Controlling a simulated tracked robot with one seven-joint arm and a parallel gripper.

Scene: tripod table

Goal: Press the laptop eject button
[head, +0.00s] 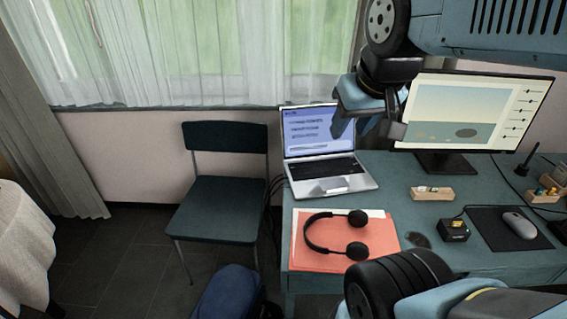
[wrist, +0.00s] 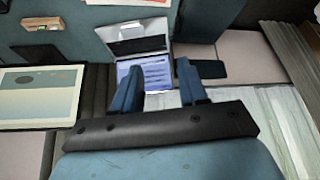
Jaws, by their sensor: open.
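The silver laptop (head: 318,190) stands open at the left end of the blue-grey desk (head: 384,178), its screen lit with lines of text. It also shows in the wrist view (wrist: 141,29), upside down, beyond the fingers. I cannot make out an eject button in either view. My gripper (head: 368,128) hangs above the desk, to the right of the laptop screen and in front of the monitor's left edge. In the wrist view my gripper (wrist: 163,84) has its two fingers apart, with nothing between them.
A lit monitor (head: 470,108) stands right of the laptop. Black headphones (head: 312,236) lie on an orange folder (head: 310,261) in front of the laptop. A mouse (head: 519,225) rests on a dark pad. A chair (head: 218,208) stands left of the desk, near a blue bag (head: 228,294).

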